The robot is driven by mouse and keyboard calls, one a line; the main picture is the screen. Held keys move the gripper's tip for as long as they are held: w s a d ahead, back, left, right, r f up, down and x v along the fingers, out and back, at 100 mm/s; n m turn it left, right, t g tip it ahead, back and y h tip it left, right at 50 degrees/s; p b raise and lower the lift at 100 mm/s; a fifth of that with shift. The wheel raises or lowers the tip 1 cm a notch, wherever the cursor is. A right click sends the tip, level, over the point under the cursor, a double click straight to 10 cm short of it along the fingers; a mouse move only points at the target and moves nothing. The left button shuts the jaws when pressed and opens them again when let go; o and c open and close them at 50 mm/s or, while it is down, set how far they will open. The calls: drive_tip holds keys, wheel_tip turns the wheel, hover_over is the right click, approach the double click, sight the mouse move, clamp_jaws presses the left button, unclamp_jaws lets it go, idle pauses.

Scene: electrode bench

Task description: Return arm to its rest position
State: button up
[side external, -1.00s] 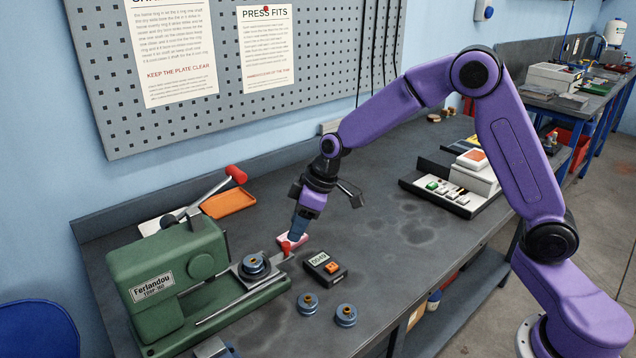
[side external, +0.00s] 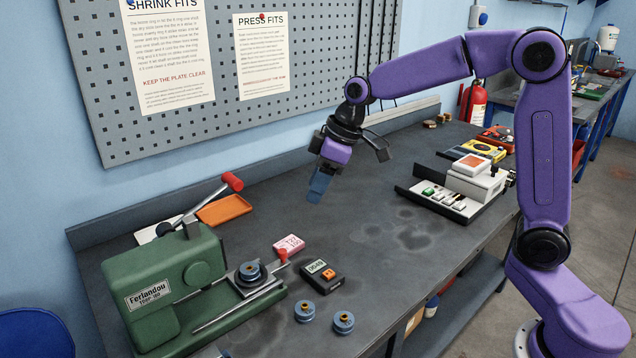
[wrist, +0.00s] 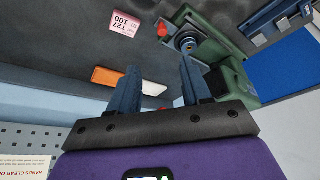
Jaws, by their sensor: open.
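My gripper (side external: 318,187) hangs above the middle of the bench, clear of everything, with its blue fingers pointing down and slightly left. In the wrist view my gripper (wrist: 158,72) shows two blue fingers spread apart with nothing between them. My purple arm is raised and bent over the bench from the right.
A green press (side external: 165,285) stands at the left, with a pink card (side external: 289,245), a black counter (side external: 322,275) and two blue pulleys (side external: 305,311) near it. An orange tray (side external: 224,209) lies behind. A white device (side external: 474,180) stands at the right. The middle bench is free.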

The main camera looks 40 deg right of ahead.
drive_tip(key=s+d+f+n+g+h, duration=0.1)
drive_tip(key=s+d+f, duration=0.1)
drive_tip(key=s, duration=1.4)
drive_tip(key=s+d+f+n+g+h, duration=0.1)
drive_tip(key=s+d+f+n+g, duration=0.1)
drive_tip(key=s, duration=1.4)
drive_tip(key=shift+s+d+f+n+h, duration=0.15)
drive_tip(key=shift+f+n+h, duration=0.2)
drive_tip(key=shift+f, duration=0.5)
